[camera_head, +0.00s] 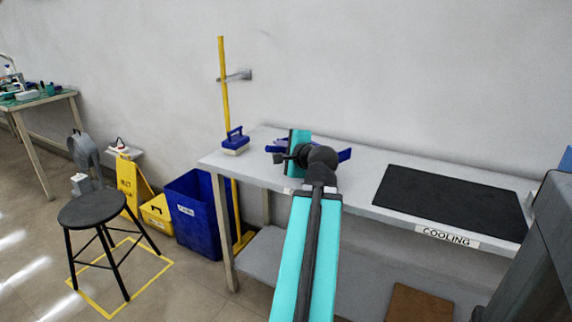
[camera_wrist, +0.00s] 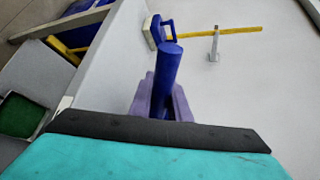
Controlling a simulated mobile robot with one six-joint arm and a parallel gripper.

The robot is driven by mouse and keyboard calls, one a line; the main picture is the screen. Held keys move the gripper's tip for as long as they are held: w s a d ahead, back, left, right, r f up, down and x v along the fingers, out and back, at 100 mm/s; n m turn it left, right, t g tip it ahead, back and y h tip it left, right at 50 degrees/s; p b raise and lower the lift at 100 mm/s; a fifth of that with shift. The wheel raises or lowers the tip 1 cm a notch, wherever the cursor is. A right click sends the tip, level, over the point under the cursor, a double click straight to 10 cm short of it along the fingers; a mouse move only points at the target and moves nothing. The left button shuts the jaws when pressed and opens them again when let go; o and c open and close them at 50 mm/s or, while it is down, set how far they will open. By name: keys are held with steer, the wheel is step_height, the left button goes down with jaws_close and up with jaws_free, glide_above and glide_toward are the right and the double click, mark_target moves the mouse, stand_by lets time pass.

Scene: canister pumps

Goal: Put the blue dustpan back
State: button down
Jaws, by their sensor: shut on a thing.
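Paler purple-blue shapes flank the handle's base in the wrist view; I cannot tell fingers from pan there. Whether the dustpan touches the table is unclear.
A blue-handled block (camera_head: 235,142) stands on the grey table's (camera_head: 362,165) left end, beside a yellow pole (camera_head: 223,90) in a wall clip. A black mat (camera_head: 450,203) covers the right side. A blue bin (camera_head: 195,215) and stool (camera_head: 92,208) stand left.

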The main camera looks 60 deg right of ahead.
steer(key=shift+f+b, duration=0.35)
steer(key=shift+f, duration=0.35)
steer(key=shift+w+r+p, duration=0.1)
steer(key=shift+r+p, duration=0.05)
steer(key=shift+p, duration=0.25)
